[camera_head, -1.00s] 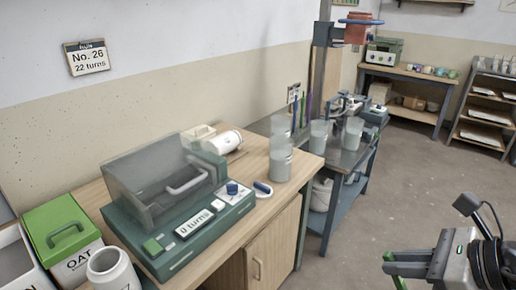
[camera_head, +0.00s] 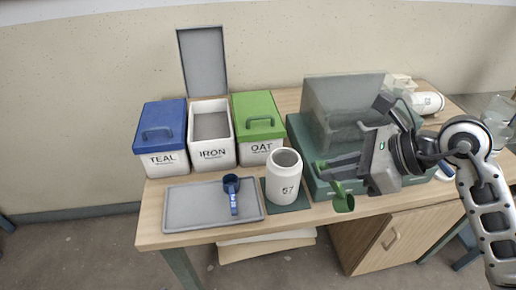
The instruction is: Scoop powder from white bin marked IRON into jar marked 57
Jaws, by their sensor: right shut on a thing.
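The white IRON bin (camera_head: 212,153) stands open on the table between two lidded bins, its grey lid (camera_head: 203,62) upright behind it. Grey powder (camera_head: 211,126) shows inside. The white jar marked 57 (camera_head: 285,182) stands upright and open on a dark green mat (camera_head: 289,207), to the right of the tray. My right gripper (camera_head: 322,172) is right of the jar, in front of the green machine, shut on a green scoop (camera_head: 342,200). The scoop's bowl hangs low near the table's front edge; its contents cannot be told. My left gripper is not in view.
A grey tray (camera_head: 185,208) with a blue scoop (camera_head: 232,192) lies in front of the bins. The TEAL bin (camera_head: 163,160) has a blue lid, the OAT bin (camera_head: 262,147) a green one. A green machine with a clear hood (camera_head: 340,95) stands to the right.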

